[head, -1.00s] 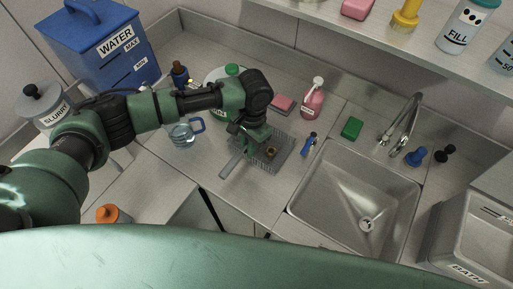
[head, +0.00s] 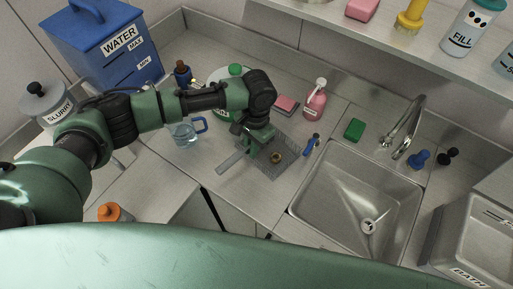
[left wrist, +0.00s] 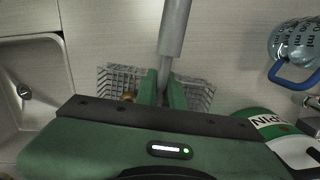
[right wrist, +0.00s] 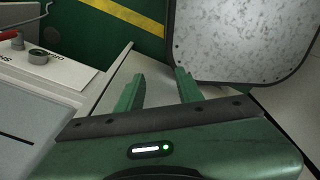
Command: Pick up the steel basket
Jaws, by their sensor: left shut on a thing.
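The steel basket (head: 289,152) is a wire mesh basket with a flat grey handle (head: 231,163), on or just over the counter left of the sink. A small brass-coloured piece (head: 277,158) lies in it. My left gripper (head: 257,150) reaches down at the basket's handle end and is shut on the handle. In the left wrist view the handle (left wrist: 174,28) runs between the fingers (left wrist: 164,88), with basket mesh (left wrist: 198,94) on both sides, partly hidden by the gripper. I cannot tell whether the basket touches the counter. My right gripper (right wrist: 160,90) is open and empty.
A blue-handled tool (head: 312,145) lies close right of the basket, before the sink (head: 350,185). A pink bottle (head: 316,100) and pink sponge (head: 287,104) stand behind. A clear jug (head: 184,134) and green-capped container (head: 236,71) are on the left.

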